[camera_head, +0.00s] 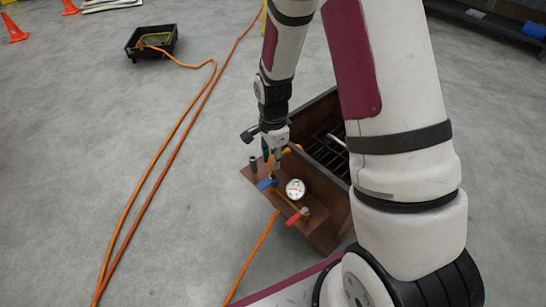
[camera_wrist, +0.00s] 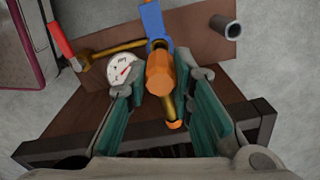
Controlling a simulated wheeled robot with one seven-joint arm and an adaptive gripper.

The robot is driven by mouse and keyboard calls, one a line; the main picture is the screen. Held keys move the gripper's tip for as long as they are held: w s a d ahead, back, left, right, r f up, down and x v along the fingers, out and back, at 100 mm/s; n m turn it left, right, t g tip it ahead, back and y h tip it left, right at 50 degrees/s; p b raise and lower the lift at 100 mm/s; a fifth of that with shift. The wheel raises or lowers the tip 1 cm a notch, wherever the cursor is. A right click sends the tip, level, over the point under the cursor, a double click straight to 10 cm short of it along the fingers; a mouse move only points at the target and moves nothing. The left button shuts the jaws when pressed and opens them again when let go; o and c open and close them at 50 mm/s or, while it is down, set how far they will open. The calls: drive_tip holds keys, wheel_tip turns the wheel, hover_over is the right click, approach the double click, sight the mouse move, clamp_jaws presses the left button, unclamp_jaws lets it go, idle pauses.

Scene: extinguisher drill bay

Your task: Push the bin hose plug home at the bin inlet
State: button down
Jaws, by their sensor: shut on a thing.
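The bin (camera_head: 325,235) is a dark brown open box with a sloping brown panel. My gripper (camera_head: 276,160) reaches down over the panel's upper edge. In the wrist view my gripper (camera_wrist: 162,82) has its teal-padded fingers either side of an orange hexagonal piece (camera_wrist: 158,72), which I take as the hose plug, and is closed on it. A brass part (camera_wrist: 170,108) shows below the orange piece. A blue handle (camera_wrist: 155,25) lies right beyond it and overlaps it in view. The inlet is hidden, so I cannot tell how deep the plug sits.
A round white gauge (camera_head: 295,189) and a red handle (camera_head: 293,219) are on the panel. A grey pipe stub (camera_wrist: 226,27) stands near its corner. Orange hoses (camera_head: 165,150) cross the floor to a black tray (camera_head: 152,55). Orange cones (camera_head: 14,30) stand far left. Floor left is otherwise clear.

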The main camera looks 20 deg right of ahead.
drive_tip(key=shift+f+b, duration=1.45)
drive_tip(key=shift+f, duration=0.55)
idle(1.2)
drive_tip(key=c, duration=1.3)
unclamp_jaws()
